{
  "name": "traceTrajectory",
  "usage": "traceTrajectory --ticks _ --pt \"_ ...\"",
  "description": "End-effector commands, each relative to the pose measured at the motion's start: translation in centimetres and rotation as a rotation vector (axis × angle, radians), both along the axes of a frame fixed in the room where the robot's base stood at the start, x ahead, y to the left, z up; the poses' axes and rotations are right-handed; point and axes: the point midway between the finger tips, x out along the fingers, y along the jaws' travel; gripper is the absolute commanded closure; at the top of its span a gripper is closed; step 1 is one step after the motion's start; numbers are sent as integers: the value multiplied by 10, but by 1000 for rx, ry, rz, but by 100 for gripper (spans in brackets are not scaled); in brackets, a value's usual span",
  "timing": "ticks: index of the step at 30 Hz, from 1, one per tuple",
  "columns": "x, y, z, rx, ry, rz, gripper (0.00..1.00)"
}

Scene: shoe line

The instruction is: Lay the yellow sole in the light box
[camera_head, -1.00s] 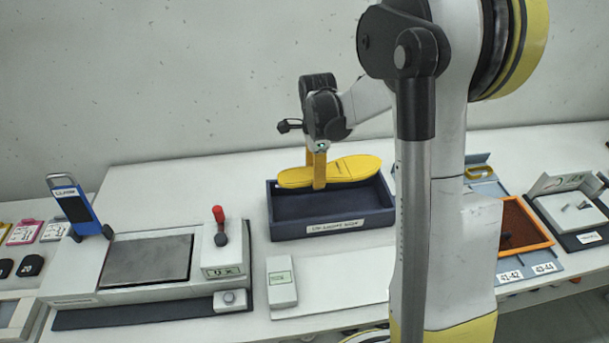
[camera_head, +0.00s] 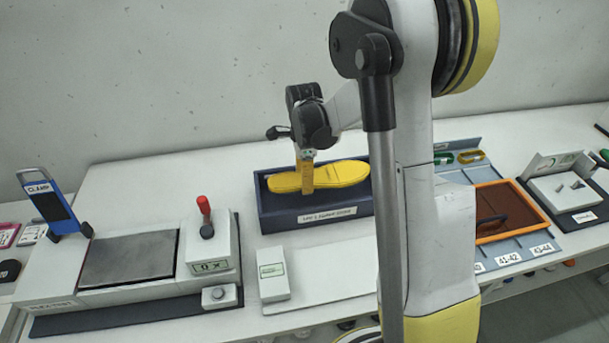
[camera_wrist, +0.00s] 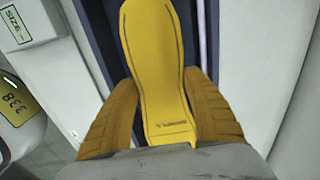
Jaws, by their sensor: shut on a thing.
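The yellow sole (camera_head: 338,173) lies roughly level, its long side running along the dark blue box (camera_head: 318,216). My gripper (camera_head: 307,184) is shut on the sole's sides near its middle, with yellow fingers pointing down. The sole is over the box opening, low, around rim height; I cannot tell whether it touches the floor of the box. In the wrist view the sole (camera_wrist: 155,60) sits between both fingers, with dark box walls (camera_wrist: 208,40) beside it. The box's front label is blurred.
A press-like machine (camera_head: 130,258) with a red-knobbed lever (camera_head: 204,203) stands left of the box. A small white device (camera_head: 273,275) sits in front. An orange-framed tray (camera_head: 505,215) is at right. The white table behind the box is clear.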

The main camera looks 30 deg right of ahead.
Motion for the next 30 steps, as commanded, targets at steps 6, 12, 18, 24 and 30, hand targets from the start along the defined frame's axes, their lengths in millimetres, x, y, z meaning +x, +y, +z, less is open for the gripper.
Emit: traceTrajectory --ticks 6,12,18,24,30 --pt "0 0 -29 0 0 0 81" --pt "0 0 -50 0 0 0 81" --pt "0 0 -63 0 0 0 81" --pt "0 0 -64 0 0 0 81" --pt "0 0 -63 0 0 0 21"
